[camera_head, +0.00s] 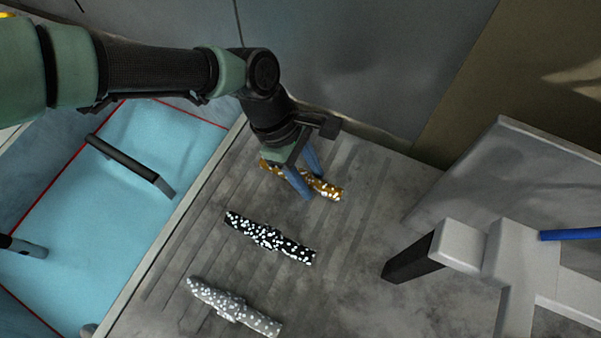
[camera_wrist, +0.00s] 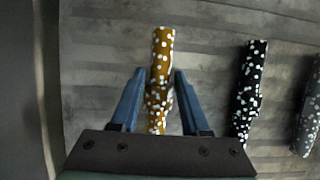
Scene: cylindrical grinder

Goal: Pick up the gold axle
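The gold axle (camera_head: 326,189), speckled with white, lies on the grey grooved surface near the back wall. It also shows in the wrist view (camera_wrist: 162,50), running between my fingers. My gripper (camera_head: 306,186) is over the gold axle with its blue fingers pointing down. In the wrist view my gripper (camera_wrist: 161,76) is open, one fingertip on each side of the axle with a small gap. I cannot tell how far above the surface the fingertips are. The near part of the axle is partly hidden by the gripper body.
A black speckled axle (camera_head: 268,238) lies beside the gold one, and a grey speckled axle (camera_head: 233,306) lies farther forward. A grey and white machine part (camera_head: 483,252) stands at the right. A metal wall (camera_head: 340,60) rises behind. A blue panel with a black handle (camera_head: 130,163) is at left.

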